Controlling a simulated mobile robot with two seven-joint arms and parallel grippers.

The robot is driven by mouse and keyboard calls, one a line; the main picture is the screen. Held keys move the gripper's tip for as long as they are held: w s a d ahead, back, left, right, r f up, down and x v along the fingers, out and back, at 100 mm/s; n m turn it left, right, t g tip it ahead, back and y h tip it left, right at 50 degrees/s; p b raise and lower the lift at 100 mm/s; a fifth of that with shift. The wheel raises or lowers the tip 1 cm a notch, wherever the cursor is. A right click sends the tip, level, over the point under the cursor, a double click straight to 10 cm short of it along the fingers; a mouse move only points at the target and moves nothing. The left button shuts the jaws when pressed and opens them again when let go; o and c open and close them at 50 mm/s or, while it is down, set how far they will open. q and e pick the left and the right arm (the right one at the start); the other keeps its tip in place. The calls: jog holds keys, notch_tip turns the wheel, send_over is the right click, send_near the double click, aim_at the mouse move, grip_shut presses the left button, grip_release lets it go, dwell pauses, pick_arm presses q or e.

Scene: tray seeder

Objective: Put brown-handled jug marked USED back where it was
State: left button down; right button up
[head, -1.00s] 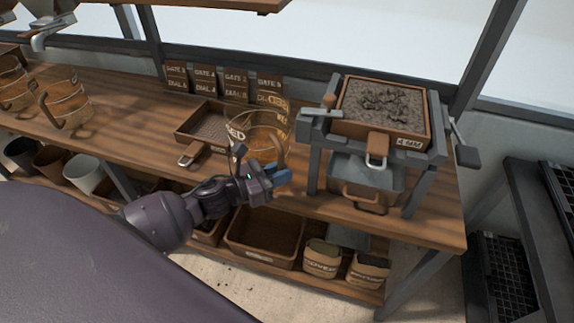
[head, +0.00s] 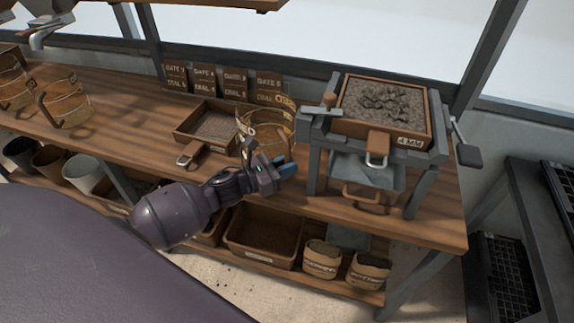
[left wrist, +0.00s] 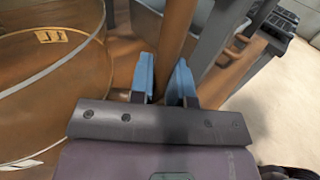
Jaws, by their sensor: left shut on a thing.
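The jug (head: 255,128) is clear with a brown band and lettering, partly hidden by my left gripper in the head view. It stands upright at the bench, between the shallow sieve tray and the grey stand; I cannot tell if its base touches the wood. My left gripper (head: 286,166) is shut on its brown handle. In the left wrist view the blue fingertips (left wrist: 165,78) sit on both sides of the brown handle (left wrist: 178,30), with the jug's clear body (left wrist: 50,85) to the left. My right gripper is not in view.
A grey stand (head: 312,165) holding a soil-filled sieve (head: 430,125) is close on the right. A shallow tray (head: 183,132) lies left of the jug. Gate and dial cards (head: 204,78) stand behind.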

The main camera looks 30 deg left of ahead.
pick_arm(q)
jog(key=shift+f, duration=0.1)
jog(key=shift+f, duration=0.15)
jog(key=c, duration=1.1)
grip_release()
jog(key=shift+r, duration=0.2)
